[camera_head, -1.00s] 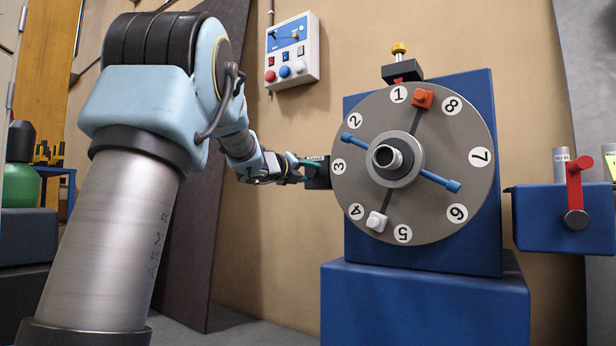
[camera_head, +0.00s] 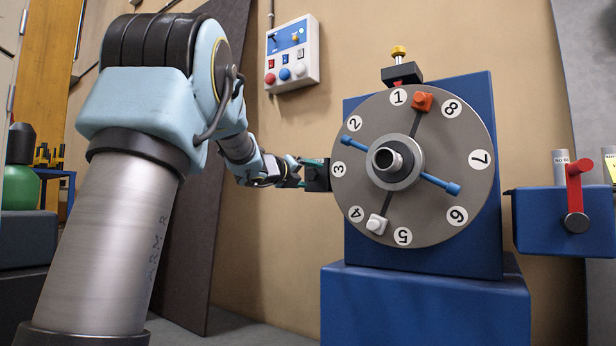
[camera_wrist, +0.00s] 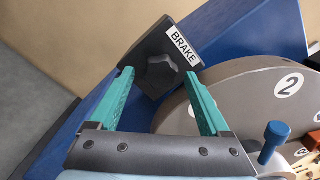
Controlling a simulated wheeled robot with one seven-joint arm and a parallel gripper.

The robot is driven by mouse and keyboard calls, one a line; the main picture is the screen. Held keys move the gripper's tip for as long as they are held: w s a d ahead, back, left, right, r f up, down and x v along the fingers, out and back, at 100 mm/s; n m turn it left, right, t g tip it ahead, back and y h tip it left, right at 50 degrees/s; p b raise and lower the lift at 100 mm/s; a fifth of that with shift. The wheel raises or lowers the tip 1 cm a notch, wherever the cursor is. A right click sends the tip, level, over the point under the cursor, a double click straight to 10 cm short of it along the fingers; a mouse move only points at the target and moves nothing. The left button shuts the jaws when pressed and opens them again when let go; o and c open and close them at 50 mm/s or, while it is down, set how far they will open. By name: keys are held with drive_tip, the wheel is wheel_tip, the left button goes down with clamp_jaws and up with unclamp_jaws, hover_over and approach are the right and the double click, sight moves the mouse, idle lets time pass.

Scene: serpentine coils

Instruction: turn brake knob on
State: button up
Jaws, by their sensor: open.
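The brake knob (camera_wrist: 160,73) is a dark grey lobed knob on the front of a dark box (camera_wrist: 150,48) with a white BRAKE label (camera_wrist: 184,46). In the head view the dark brake box (camera_head: 317,175) sits at the left edge of the grey disc, beside number 3. My gripper (camera_wrist: 158,75) is open, its two teal fingers apart, with one tip on each side of the knob in the wrist view. I cannot tell whether the tips reach the knob in depth. In the head view my gripper (camera_head: 298,168) is small and close beside the brake box.
The grey numbered disc (camera_head: 455,130) with a blue bar, orange block and white block stands right of the brake. In the wrist view its blue peg (camera_wrist: 273,140) is near my right finger. A blue housing (camera_head: 480,100) backs it. A switch panel (camera_head: 292,55) hangs on the wall.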

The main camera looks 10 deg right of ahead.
drive_tip(key=p+v, duration=0.2)
drive_tip(key=v, duration=0.8)
drive_tip(key=shift+s+a, duration=0.2)
drive_tip(key=shift+s, duration=0.05)
